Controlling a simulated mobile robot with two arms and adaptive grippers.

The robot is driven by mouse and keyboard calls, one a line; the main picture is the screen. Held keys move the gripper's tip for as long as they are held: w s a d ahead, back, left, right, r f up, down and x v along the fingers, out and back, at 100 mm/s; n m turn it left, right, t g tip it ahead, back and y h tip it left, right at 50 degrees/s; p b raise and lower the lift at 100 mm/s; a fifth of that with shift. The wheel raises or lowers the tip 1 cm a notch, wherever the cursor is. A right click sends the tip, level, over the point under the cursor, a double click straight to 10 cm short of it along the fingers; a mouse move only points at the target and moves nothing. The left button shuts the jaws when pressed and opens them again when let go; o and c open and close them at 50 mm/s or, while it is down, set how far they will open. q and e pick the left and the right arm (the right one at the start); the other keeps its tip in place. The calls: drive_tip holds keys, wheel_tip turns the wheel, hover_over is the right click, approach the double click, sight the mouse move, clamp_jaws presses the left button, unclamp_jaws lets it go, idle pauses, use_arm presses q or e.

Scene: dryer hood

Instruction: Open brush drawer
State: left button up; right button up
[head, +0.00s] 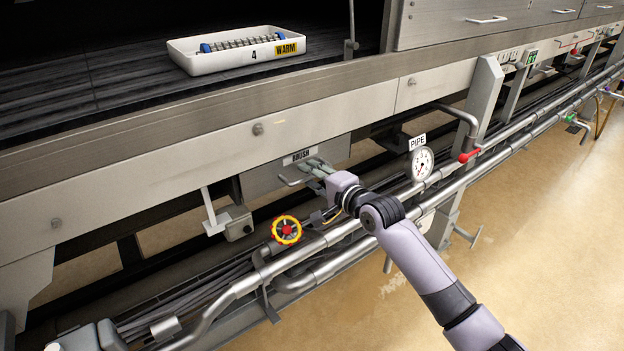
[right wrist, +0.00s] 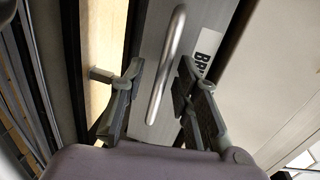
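The brush drawer (head: 262,181) is a grey metal box front under the hood's long edge, with a white BRUSH label (head: 298,157) near its top. Its bar handle (head: 289,181) shows just left of my right gripper (head: 314,170). In the right wrist view the silver handle (right wrist: 168,62) runs between the two spread fingers of the right gripper (right wrist: 160,72), with a gap on each side. The right gripper is open and is not holding the handle. The drawer front looks shut, though the arm covers its right part. My left gripper is not in view.
A pressure gauge (head: 422,163) and a red lever (head: 469,156) are to the right. Pipes (head: 340,235) run along the front. A white tray (head: 235,50) stands on the dark belt above.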

idle(0.3)
clamp_jaws()
idle(0.7)
